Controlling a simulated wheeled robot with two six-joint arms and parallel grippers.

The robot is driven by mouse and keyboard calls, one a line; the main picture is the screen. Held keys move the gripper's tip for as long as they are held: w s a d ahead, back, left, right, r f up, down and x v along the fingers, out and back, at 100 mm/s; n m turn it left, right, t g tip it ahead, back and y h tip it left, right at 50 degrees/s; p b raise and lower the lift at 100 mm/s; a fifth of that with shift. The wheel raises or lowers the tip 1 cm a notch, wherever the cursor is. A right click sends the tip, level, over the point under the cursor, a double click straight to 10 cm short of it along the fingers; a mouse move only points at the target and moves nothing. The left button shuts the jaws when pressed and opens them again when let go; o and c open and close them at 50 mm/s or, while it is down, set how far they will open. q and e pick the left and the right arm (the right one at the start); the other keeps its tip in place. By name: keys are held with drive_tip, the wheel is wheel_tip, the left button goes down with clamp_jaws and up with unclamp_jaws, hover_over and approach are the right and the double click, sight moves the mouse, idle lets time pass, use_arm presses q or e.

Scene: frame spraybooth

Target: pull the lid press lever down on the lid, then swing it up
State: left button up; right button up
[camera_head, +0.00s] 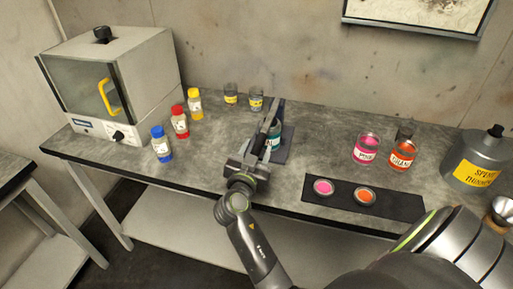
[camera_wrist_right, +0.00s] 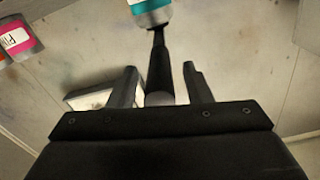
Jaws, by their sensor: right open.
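The dark lid press (camera_head: 280,112) stands on a dark base plate near the middle of the bench. Its lever (camera_wrist_right: 160,65) is a black bar pointing toward my right gripper (camera_head: 255,158). In the right wrist view the lever's end lies between the two spread fingers of the gripper (camera_wrist_right: 160,85), with gaps on both sides. A can with a teal label (camera_head: 273,136) stands at the press, partly hidden; it also shows in the right wrist view (camera_wrist_right: 148,12). Whether its lid is seated cannot be told. My left gripper is not in view.
Blue (camera_head: 161,144), red (camera_head: 180,122) and yellow (camera_head: 195,104) bottles stand left, near a booth box (camera_head: 110,80). Pink (camera_head: 367,149) and orange (camera_head: 402,155) cans stand right, behind a dark mat (camera_head: 403,207) with two lids. A thinner can (camera_head: 478,160) is far right.

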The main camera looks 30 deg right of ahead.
drive_tip(key=shift+c, duration=0.2)
drive_tip(key=shift+c, duration=1.2)
clamp_jaws()
wheel_tip(320, 180, up, 3)
drive_tip(key=p, duration=0.4)
drive_tip(key=shift+r+g+y, duration=0.2)
drive_tip(key=shift+g+y, duration=0.1)
drive_tip(key=shift+y, duration=0.1)
drive_tip(key=shift+w+d+r+p, duration=0.1)
drive_tip(key=shift+r+p, duration=0.15)
drive_tip(key=shift+p, duration=0.4)
